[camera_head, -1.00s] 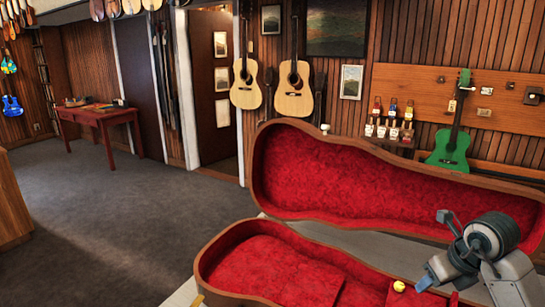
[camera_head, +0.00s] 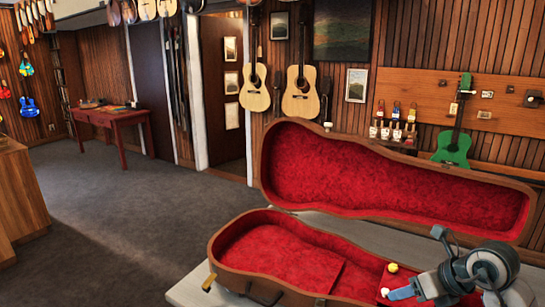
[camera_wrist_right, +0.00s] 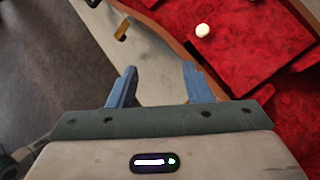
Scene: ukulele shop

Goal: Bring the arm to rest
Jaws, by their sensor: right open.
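My right gripper (camera_head: 404,292) reaches in from the lower right in the head view, over the right part of the open guitar case (camera_head: 268,216). In the right wrist view, its two blue fingers (camera_wrist_right: 158,84) stand apart with nothing between them. Beyond them are the case's edge and a pale tabletop (camera_wrist_right: 150,62). The case has a red plush lining. A yellow ball (camera_head: 392,267) and a white ball (camera_head: 385,292) show in its right part, close to the gripper. A whitish ball (camera_wrist_right: 202,31) shows in the wrist view. My left gripper is out of view.
The raised case lid (camera_head: 265,165) stands behind the gripper. Carpet (camera_head: 130,220) lies clear at left.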

